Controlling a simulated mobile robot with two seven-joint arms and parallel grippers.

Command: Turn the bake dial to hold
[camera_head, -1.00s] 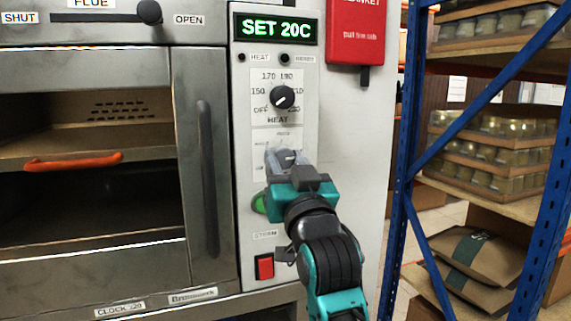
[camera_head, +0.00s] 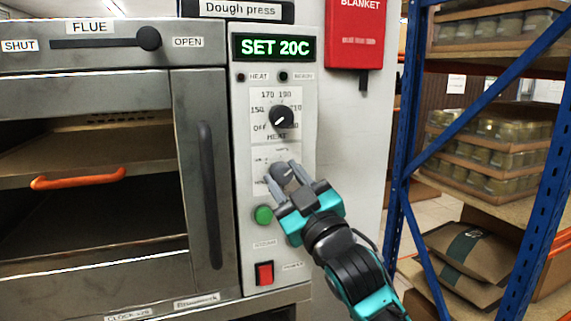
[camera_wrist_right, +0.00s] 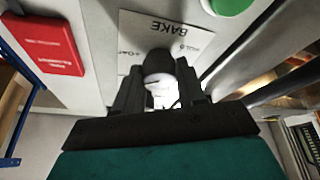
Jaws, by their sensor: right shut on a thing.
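In the right wrist view, the dial (camera_wrist_right: 158,63) is a dark round knob between the two fingers (camera_wrist_right: 159,88), beside an upside-down "BAKE" label (camera_wrist_right: 175,27). The gripper hides part of the dial's scale, and I cannot read which mark it points to. My left gripper is not in view.
A green button (camera_head: 263,215) and a red switch (camera_head: 264,273) sit below the dial. The display (camera_head: 276,47) reads "SET 20C". The oven door handle (camera_head: 207,188) is to the left. A blue-framed rack (camera_head: 401,190) with jars stands to the right.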

